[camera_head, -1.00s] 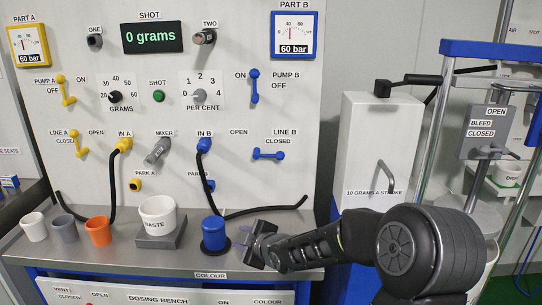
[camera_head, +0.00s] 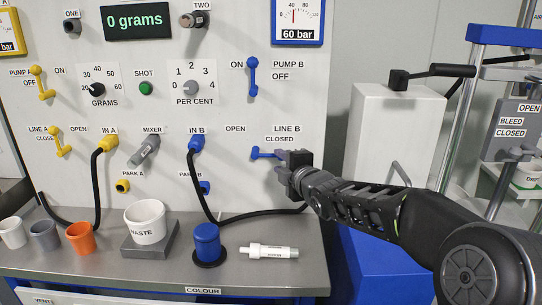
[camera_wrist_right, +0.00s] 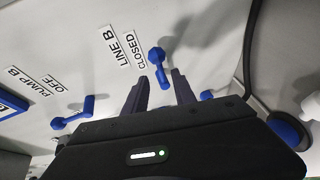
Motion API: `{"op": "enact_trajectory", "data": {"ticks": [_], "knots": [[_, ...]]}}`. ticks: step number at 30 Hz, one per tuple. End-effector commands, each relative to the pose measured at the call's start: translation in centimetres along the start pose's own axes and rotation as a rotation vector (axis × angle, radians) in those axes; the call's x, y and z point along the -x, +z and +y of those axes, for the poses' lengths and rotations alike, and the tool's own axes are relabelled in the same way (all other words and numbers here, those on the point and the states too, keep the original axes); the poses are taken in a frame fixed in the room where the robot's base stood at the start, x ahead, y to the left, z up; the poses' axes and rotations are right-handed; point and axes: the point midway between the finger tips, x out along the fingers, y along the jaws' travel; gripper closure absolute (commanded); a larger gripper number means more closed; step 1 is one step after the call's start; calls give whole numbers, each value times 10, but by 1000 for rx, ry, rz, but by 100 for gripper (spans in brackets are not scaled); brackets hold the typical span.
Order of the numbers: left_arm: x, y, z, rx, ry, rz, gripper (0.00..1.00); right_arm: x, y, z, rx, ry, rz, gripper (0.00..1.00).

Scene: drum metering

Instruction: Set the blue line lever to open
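The blue line lever (camera_head: 262,153) is on the white panel under the LINE B label, between OPEN on its left and CLOSED on its right. Its handle lies sideways, pointing right toward the CLOSED side. My right gripper (camera_head: 281,156) is at the handle's end and partly hides it. In the right wrist view, the lever (camera_wrist_right: 158,57) reaches in between the tips of my right gripper (camera_wrist_right: 161,80), with a gap visible on each side. The fingers are open. My left gripper is not in view.
The blue pump B lever (camera_head: 252,77) is above. The blue IN B plug (camera_head: 196,143) with its black hose is to the left. A white syringe-like tube (camera_head: 268,252) and a blue cylinder (camera_head: 207,240) are on the bench below. A white cabinet (camera_head: 388,130) stands right.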

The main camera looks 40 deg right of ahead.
Motion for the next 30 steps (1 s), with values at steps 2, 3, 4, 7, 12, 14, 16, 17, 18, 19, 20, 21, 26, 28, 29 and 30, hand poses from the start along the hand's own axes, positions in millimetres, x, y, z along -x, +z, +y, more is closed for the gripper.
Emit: {"op": "enact_trajectory", "data": {"ticks": [2, 3, 4, 7, 12, 14, 16, 17, 18, 19, 20, 21, 26, 28, 29, 30], "knots": [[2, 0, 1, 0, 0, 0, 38, -8, -1, 0, 0, -3, 1, 68], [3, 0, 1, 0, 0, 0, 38, -13, -1, 0, 1, -3, 1, 68], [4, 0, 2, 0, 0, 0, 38, -18, -1, -1, 1, -4, 1, 68], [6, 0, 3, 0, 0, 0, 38, -34, -1, 0, 1, -3, 1, 68], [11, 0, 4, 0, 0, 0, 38, -59, -1, 0, 1, -3, 1, 68], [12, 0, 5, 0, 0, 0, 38, -65, -1, 0, 0, -2, 1, 68], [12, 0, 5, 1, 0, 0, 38, -70, -1, 0, 0, -2, 1, 68], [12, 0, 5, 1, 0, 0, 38, -71, -1, 0, 0, -1, 0, 68], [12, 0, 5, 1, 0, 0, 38, -72, 0, 0, 0, -1, 0, 68], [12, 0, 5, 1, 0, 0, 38, -73, 0, 0, 0, -1, 0, 68], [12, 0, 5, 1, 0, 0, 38, -73, 0, -1, 0, -1, 0, 68], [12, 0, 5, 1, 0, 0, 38, -73, 0, -1, -1, -1, 0, 68], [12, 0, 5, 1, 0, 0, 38, -73, 0, -1, -1, -1, 0, 69], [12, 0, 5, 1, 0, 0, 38, -73, 0, -1, -1, -1, 0, 75], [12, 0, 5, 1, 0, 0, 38, -73, 0, -1, -1, -1, 0, 78], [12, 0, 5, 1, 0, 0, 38, -72, 0, -1, -1, -1, 0, 81]]}}
